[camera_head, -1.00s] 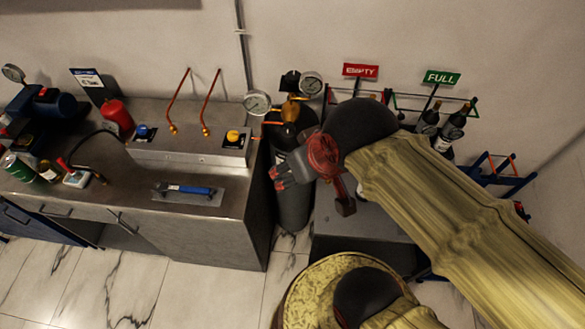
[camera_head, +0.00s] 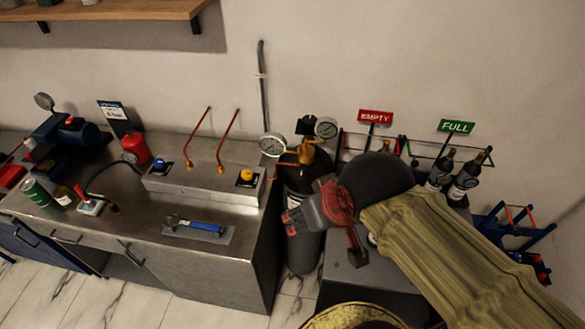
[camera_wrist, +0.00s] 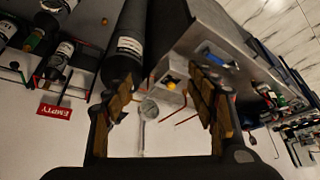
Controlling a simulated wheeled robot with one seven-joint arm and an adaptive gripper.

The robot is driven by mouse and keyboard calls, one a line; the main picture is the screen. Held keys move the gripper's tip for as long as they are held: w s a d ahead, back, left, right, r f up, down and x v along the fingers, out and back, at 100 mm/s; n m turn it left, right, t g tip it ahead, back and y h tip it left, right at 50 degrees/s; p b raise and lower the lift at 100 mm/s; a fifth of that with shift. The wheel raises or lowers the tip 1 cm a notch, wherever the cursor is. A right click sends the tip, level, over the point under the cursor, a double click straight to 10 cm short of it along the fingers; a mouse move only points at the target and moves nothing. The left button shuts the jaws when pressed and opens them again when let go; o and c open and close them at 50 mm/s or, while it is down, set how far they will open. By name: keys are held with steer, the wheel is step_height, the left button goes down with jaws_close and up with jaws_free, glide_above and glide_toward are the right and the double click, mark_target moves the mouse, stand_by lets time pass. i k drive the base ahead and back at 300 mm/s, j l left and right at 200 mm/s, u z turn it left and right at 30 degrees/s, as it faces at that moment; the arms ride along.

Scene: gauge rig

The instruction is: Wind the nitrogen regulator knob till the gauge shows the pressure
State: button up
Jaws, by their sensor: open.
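A dark gas cylinder (camera_head: 303,253) stands right of the bench, with a brass regulator (camera_head: 308,153) on top. Two round white-faced gauges, a left one (camera_head: 271,145) and a right one (camera_head: 326,127), sit on it; their readings are too small to tell. A black part (camera_head: 306,124), possibly the knob, shows between them. My gripper (camera_head: 290,222) is in front of the cylinder body, below the regulator, pointing left. In the wrist view my gripper (camera_wrist: 160,88) is open and empty, with the cylinder (camera_wrist: 126,50) and one gauge (camera_wrist: 148,108) beyond the fingers. The knob is not clear there.
The steel bench (camera_head: 140,220) on the left holds a raised block (camera_head: 205,182) with copper pipes, a blue-handled tool (camera_head: 200,227) and a small sign (camera_head: 113,110). Bottles stand in a rack (camera_head: 455,180) at right, by EMPTY (camera_head: 376,117) and FULL (camera_head: 456,126) signs.

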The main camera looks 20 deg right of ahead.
mark_target(302, 172)
steer(key=j+z, duration=0.2)
steer(key=j, duration=0.25)
steer(key=k+j+z, duration=0.2)
steer(key=j, duration=0.25)
steer(key=k+j+z, duration=0.2)
steer(key=j, duration=0.25)
steer(key=i+j, duration=0.05)
steer(key=i, duration=0.05)
